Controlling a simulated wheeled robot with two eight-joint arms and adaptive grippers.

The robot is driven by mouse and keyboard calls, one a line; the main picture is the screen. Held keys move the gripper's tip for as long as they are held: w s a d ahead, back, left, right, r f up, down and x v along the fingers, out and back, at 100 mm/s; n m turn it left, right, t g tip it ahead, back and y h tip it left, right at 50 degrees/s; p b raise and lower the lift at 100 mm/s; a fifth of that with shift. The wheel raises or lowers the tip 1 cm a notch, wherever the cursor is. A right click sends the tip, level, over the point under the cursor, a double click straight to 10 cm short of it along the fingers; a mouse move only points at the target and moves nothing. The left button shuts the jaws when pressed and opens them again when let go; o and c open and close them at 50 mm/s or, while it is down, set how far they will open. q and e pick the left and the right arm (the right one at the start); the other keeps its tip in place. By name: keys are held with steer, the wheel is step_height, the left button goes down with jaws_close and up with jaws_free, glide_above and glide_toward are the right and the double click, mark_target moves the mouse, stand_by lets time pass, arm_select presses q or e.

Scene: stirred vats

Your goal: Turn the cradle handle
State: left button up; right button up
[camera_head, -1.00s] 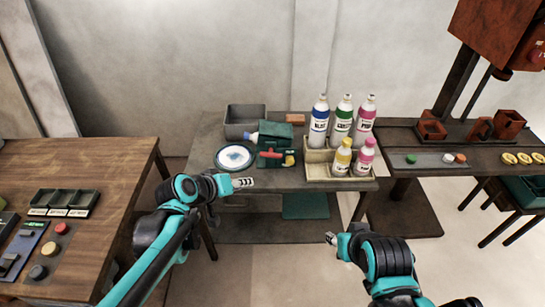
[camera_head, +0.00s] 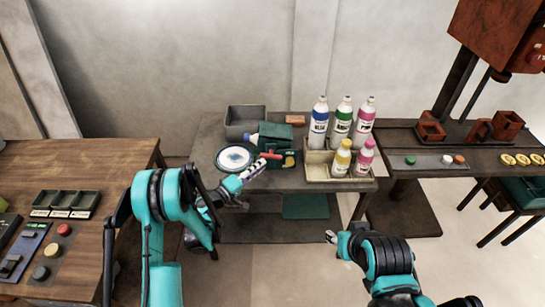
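The green cradle (camera_head: 276,138) stands on the middle table, with a white bottle with a blue end (camera_head: 250,137) at its left side. Its red handle (camera_head: 272,156) sticks out at the front, beside a small yellow part (camera_head: 289,161). My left gripper (camera_head: 260,167) is just in front and to the left of the handle, its fingertips very close to it. I cannot tell whether they touch, or whether the fingers are open. My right gripper (camera_head: 331,237) is low in front of the table, away from the cradle, too small to read.
A white dish with a blue centre (camera_head: 235,157) lies left of the cradle, near my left wrist. A grey bin (camera_head: 245,121) stands behind. A beige crate (camera_head: 316,166) with several bottles is to the right. A brick-coloured block (camera_head: 295,119) lies at the back.

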mark_target(273, 155)
arm_select(q)
steer(key=b+x, duration=0.2)
steer(key=x, duration=0.5)
steer(key=shift+w+d, duration=0.25)
